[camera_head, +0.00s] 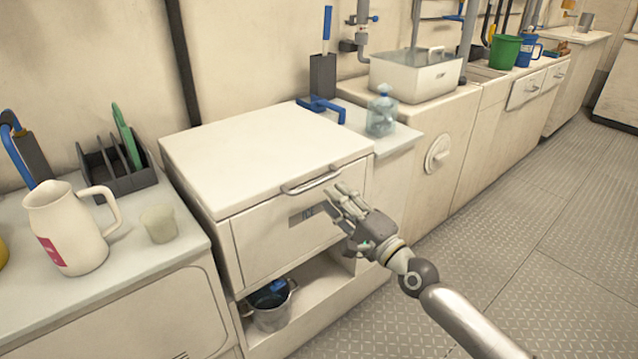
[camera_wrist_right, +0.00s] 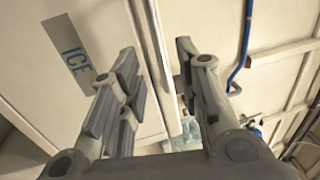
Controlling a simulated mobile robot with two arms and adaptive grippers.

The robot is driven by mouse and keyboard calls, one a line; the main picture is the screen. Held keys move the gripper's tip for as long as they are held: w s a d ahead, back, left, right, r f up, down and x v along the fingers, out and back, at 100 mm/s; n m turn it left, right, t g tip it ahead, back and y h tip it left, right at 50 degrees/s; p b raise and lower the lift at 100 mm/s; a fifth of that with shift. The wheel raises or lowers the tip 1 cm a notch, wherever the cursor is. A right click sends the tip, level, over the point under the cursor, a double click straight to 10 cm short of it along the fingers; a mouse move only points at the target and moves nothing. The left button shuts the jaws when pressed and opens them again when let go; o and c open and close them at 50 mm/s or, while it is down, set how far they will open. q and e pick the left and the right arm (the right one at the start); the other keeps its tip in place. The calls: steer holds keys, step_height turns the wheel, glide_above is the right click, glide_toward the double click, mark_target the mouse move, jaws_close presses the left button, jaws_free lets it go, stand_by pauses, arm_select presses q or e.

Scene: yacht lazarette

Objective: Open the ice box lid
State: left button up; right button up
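The ice box is a cream cabinet with a flat lid (camera_head: 265,150), which is down and closed. A metal bar handle (camera_head: 312,181) runs along the lid's front edge. The ICE label (camera_head: 307,213) is on the front panel below; it also shows in the right wrist view (camera_wrist_right: 75,52). My right gripper (camera_head: 343,203) is in front of the box, just below and right of the handle. Its fingers (camera_wrist_right: 160,88) are apart and empty. A pale strip runs between them; I cannot tell whether it is the handle or the lid edge. My left gripper is not in view.
A clear blue bottle (camera_head: 382,112) and a blue-handled item (camera_head: 322,107) stand right of the lid. A white pitcher (camera_head: 72,228), a cup (camera_head: 159,223) and a dark rack (camera_head: 120,170) are on the left counter. A pot (camera_head: 272,312) sits in the open shelf below. The lid top is bare.

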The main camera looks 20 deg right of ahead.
mark_target(319, 183)
steer(key=x, duration=0.6)
steer(key=shift+w+a, duration=0.15)
steer(key=shift+w, duration=0.2)
steer(key=shift+c, duration=0.5)
jaws_close()
